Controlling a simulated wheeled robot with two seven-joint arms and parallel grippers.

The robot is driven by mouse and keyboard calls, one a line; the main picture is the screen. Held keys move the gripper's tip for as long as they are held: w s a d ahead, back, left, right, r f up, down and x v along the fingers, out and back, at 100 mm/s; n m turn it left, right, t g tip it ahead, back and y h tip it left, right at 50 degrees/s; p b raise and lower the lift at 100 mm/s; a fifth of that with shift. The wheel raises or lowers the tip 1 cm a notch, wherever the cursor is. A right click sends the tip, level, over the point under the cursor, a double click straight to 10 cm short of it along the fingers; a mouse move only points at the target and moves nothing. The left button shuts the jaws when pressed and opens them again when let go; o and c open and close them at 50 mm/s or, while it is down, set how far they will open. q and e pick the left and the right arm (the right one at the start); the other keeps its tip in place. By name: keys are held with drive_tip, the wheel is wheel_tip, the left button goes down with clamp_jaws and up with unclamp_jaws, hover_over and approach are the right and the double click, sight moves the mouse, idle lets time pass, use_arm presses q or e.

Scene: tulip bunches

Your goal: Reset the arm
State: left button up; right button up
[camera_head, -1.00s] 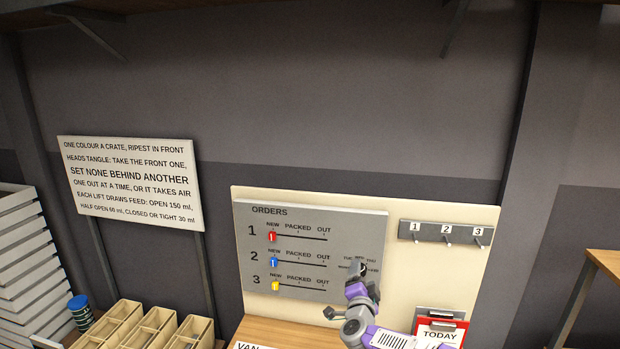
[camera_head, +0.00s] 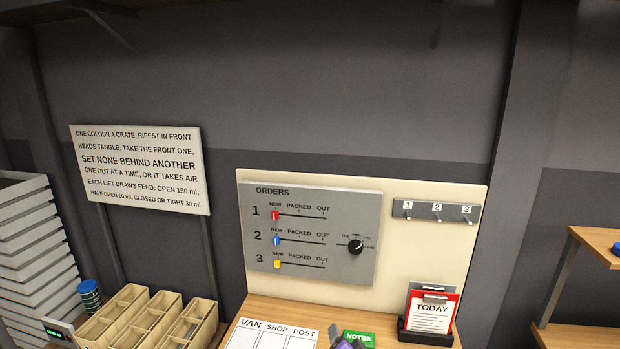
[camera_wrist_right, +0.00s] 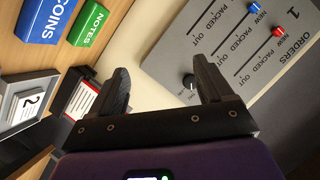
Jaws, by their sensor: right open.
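My right gripper (camera_wrist_right: 160,78) is open and empty in the right wrist view, its two dark fingers apart. Beyond them is the orders panel (camera_wrist_right: 222,62) with its black dial (camera_wrist_right: 190,81); nothing is held and the gripper is clear of the dial. In the head view only a small purple part of my right arm shows at the bottom edge, in front of the desk. The grey orders panel (camera_head: 340,207) and its dial (camera_head: 356,246) are in full view there. The red, blue and yellow sliders stand at NEW. My left gripper is not in view.
A TODAY clipboard (camera_head: 431,318) stands in a black holder on the desk (camera_head: 290,305). A green NOTES box (camera_head: 358,338) and a VAN, SHOP, POST sheet (camera_head: 270,338) lie nearby. Wooden crates (camera_head: 150,312) are at lower left, shelves (camera_head: 596,245) at right.

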drive_tip(key=s+a+f+n+g+y+b, duration=0.1)
drive_tip(key=s+f+n+g+b, duration=0.15)
drive_tip(key=s+f, duration=0.7)
drive_tip(key=s+a+f+n+g+y+b, duration=0.15)
drive_tip(key=s+f+g, duration=0.25)
drive_tip(key=s+f, duration=0.55)
drive_tip(key=s+f+g+b, duration=0.1)
drive_tip(key=s+f+g, duration=0.1)
drive_tip(key=s, duration=0.4)
drive_tip(key=s+d+f+n+g+b, duration=0.1)
drive_tip(key=s+f+g, duration=0.1)
drive_tip(key=s+f, duration=0.3)
drive_tip(key=s+d+f+g+b, duration=0.1)
drive_tip(key=s+f+g, duration=0.2)
drive_tip(key=s, duration=0.6)
drive_tip(key=shift+s+d+f, duration=0.2)
drive_tip(key=shift+d+f, duration=0.05)
drive_tip(key=shift+f, duration=0.45)
drive_tip(key=shift+y, duration=0.25)
